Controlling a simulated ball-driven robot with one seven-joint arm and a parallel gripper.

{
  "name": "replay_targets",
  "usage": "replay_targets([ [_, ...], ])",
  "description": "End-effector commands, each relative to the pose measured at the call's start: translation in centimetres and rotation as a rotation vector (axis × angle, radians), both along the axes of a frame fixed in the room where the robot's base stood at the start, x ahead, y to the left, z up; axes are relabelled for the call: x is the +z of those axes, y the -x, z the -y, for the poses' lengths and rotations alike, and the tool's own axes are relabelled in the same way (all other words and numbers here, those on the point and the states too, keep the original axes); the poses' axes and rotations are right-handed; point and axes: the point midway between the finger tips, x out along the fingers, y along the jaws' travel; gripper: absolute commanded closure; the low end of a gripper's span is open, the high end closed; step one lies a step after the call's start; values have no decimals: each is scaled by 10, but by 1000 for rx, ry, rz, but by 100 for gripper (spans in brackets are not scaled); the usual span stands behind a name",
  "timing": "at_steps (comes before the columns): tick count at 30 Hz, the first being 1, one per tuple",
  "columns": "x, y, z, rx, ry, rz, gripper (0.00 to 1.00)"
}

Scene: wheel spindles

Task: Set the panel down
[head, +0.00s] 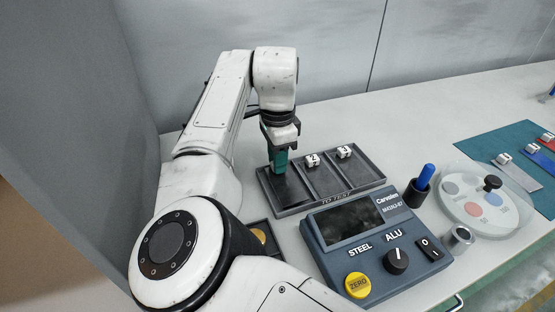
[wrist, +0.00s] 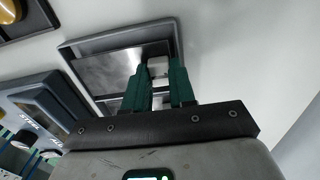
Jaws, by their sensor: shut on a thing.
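My gripper (head: 280,166) points down over the left compartment of the TO TEST tray (head: 336,196). In the wrist view its green fingers (wrist: 158,82) are shut on a pale block, which looks like the grip of the panel (wrist: 104,68). The panel is a dark, shiny flat plate and appears level, in or just above that compartment. In the head view part of the panel (head: 291,190) shows below the fingers. I cannot tell whether it touches the tray floor. The fingers hide most of its grip.
The other two compartments hold pale numbered blocks (head: 312,160) (head: 344,151). A blue-grey meter (head: 372,240) stands close in front of the tray. A blue-handled tool in a dark holder (head: 421,184) and a round pale dish (head: 486,205) are to the right. The table behind the tray is clear.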

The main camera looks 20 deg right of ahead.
Motion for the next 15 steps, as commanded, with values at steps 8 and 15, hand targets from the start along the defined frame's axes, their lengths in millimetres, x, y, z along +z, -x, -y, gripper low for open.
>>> replay_targets([
  [8,-6,0,0,-1,2,-1,100],
  [15,-12,0,0,-1,1,0,100],
])
